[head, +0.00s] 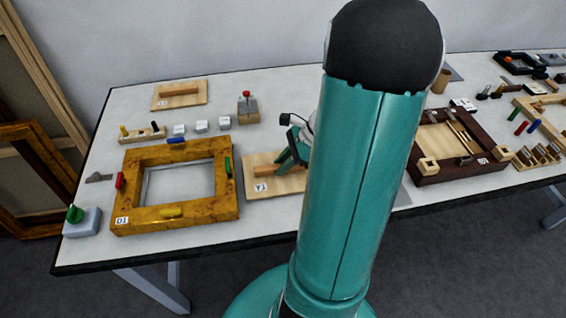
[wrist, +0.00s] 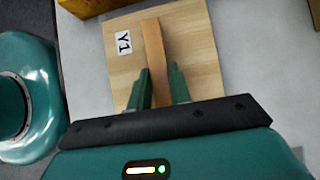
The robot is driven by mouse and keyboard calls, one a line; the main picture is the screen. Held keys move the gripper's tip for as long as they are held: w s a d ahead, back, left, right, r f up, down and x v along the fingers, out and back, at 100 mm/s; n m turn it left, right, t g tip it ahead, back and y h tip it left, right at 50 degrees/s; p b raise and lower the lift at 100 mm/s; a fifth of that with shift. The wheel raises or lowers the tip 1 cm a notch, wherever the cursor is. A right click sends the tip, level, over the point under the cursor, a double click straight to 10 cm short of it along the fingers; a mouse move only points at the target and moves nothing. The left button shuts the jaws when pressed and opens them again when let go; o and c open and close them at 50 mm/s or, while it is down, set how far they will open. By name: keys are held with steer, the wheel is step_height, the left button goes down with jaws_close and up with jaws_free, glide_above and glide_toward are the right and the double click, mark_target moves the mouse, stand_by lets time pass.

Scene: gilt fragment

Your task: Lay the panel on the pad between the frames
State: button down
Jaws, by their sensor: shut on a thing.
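A light wooden panel (head: 258,188) labelled Y1, with a raised wooden bar across it, is just right of the yellow-brown frame (head: 122,197) labelled D1. The panel fills the middle of the wrist view (wrist: 203,60). My gripper (head: 287,160) is shut on the panel's bar (wrist: 153,55), with one green finger on each side in the wrist view (wrist: 160,82). I cannot tell whether the panel touches the table. A dark brown frame (head: 433,175) lies right of my arm. A grey patch (head: 402,197) beside my arm may be the pad; my arm hides most of that area.
Another panel with a bar (head: 180,96) lies at the back left. A red-knobbed block (head: 248,108), several small white blocks (head: 201,125) and a green-knobbed box (head: 81,220) stand around frame D1. Several tools and blocks crowd the right end of the table (head: 262,222).

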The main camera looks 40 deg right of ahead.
steer(key=shift+f, duration=0.25)
steer(key=c, duration=1.3)
jaws_free()
steer(key=v, duration=1.2)
steer(key=shift+a+r+n+t+h, duration=0.25)
steer(key=shift+a+r+n+h, duration=1.2)
steer(key=shift+a+n, duration=3.1)
steer(key=shift+a+r+n+t+h, duration=0.2)
steer(key=shift+a+r+n+h, duration=0.5)
steer(key=shift+a+r+n, duration=2.65)
steer(key=shift+a+r+n+t+h, duration=0.25)
steer(key=shift+a+r+n+h, duration=0.6)
steer(key=shift+a+n, duration=4.9)
steer(key=a+m, duration=0.2)
steer(key=shift+a+f+m, duration=0.25)
